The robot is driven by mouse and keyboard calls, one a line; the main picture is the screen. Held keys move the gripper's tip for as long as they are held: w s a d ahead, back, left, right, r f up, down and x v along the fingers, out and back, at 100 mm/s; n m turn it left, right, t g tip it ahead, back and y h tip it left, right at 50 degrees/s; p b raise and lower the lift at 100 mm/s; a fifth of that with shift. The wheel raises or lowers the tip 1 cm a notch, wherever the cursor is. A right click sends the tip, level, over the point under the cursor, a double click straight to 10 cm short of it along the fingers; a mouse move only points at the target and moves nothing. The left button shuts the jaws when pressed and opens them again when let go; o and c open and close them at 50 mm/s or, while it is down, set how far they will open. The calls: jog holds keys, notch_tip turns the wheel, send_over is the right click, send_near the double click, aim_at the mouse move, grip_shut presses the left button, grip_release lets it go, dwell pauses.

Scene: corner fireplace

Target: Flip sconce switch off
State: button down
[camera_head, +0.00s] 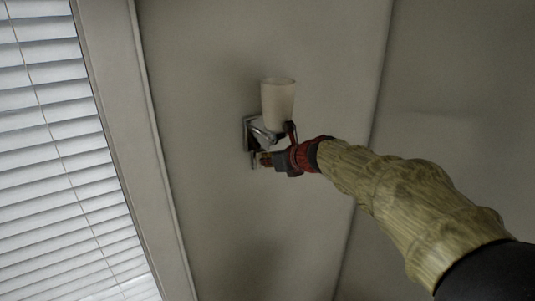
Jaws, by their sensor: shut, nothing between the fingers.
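The sconce (278,103) is on the wall near the middle of the view. It has a pale frosted cup-shaped shade and a dark metallic bracket (250,133) below it. The shade looks unlit. My gripper (258,160) is at the lower part of the bracket, shut and empty, reaching in from the right. Its fingertips overlap the bracket's lower end in the picture; I cannot tell whether they touch. The switch itself cannot be made out, as the gripper and bracket cover that spot.
A window with white slatted blinds (60,150) and a pale frame (125,130) is on the left. The plain wall (230,240) around the sconce is clear. A wall corner runs down to the right of the sconce, partly behind my arm.

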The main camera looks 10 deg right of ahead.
jog(key=shift+r, duration=0.1)
jog(key=shift+r+p, duration=0.6)
jog(key=shift+r, duration=0.15)
jog(key=shift+d, duration=0.1)
